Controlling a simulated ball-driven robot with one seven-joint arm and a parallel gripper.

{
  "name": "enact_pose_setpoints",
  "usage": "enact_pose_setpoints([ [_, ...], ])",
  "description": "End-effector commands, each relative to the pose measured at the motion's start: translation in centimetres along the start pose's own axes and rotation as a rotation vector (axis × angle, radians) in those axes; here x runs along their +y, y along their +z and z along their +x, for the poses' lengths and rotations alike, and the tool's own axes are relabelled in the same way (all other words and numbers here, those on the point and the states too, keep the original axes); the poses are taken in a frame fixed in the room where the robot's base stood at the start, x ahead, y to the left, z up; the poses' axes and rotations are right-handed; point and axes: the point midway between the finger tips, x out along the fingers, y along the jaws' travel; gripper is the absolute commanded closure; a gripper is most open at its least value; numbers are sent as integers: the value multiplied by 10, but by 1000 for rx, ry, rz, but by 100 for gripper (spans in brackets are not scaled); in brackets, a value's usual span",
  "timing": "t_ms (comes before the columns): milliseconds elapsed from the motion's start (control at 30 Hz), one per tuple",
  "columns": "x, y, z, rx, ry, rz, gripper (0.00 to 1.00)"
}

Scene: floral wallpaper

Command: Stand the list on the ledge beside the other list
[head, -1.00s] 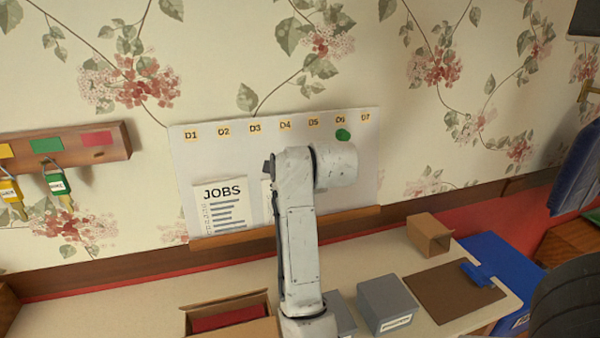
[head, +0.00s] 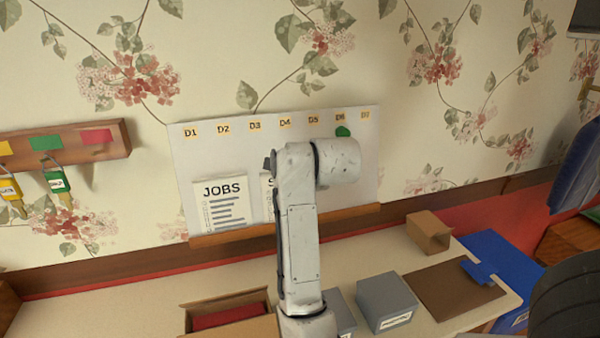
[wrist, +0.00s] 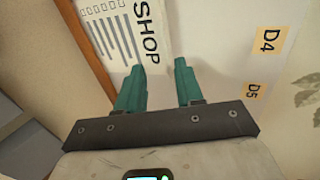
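The JOBS list (head: 221,206) stands on the wooden ledge (head: 225,237) at the left of the white board. The other list, headed SHOP (wrist: 118,32), stands just right of it against the board. In the head view only the SHOP list's left strip (head: 267,203) shows; my arm hides the rest. The wrist view is turned sideways, with the ledge (wrist: 86,45) along the SHOP list's lower edge. My gripper (wrist: 159,68) is open, its two teal fingers apart at the list's right side, with nothing clamped. I cannot tell whether the left finger touches the list.
The white board (head: 350,180) carries labels D1 to D7 and a green magnet (head: 343,132). Below are an open box (head: 228,312), grey boxes (head: 385,302), a brown box (head: 428,233) and a brown clipboard (head: 452,290). A key rack (head: 60,146) hangs left.

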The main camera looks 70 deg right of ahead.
Motion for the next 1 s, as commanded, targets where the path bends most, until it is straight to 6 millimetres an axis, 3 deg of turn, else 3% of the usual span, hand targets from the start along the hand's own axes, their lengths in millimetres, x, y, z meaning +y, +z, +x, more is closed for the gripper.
enact_pose_setpoints([
  [300, -1, 0, -60, -1, -6, 1, 64],
  [500, 0, 0, -88, 0, -4, 2, 64],
  [1000, 1, 0, -97, 0, 0, 0, 64],
])
